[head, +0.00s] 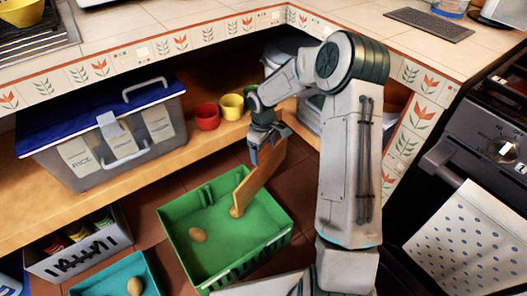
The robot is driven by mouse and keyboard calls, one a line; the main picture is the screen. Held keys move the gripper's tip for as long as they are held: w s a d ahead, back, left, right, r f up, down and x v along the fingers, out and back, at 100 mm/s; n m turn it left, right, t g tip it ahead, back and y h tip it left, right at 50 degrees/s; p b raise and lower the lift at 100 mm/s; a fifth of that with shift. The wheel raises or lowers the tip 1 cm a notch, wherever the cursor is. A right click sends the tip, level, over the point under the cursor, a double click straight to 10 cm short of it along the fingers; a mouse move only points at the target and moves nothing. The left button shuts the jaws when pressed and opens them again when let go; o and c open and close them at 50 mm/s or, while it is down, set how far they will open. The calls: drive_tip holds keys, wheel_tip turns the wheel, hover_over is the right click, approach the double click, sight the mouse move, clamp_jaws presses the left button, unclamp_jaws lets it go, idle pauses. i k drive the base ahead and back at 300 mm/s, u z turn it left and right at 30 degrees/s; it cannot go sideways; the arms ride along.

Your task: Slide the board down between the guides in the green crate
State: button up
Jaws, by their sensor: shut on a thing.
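My gripper (267,146) is shut on the upper part of a brown wooden board (262,174). Small raised green pieces that look like guides show at the crate's back wall, near the board's lower end. I cannot tell whether that end is between them or touches the crate. A tan, egg-shaped thing (197,235) lies on the crate floor. My gripper and arm hide part of the board's upper end.
A teal bin (88,284) and a grey crate of upright items (108,252) stand to the left. On the wooden shelf are a lidded clear box (60,152), a red cup (207,117) and a yellow cup (231,106). A tiled counter overhangs it; an oven is at right.

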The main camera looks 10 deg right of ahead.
sight(227, 235)
drive_tip(key=k, duration=1)
drive_tip(key=u, duration=1.35)
drive_tip(key=i, duration=0.6)
drive_tip(key=z, duration=1.2)
drive_tip(key=i, duration=0.5)
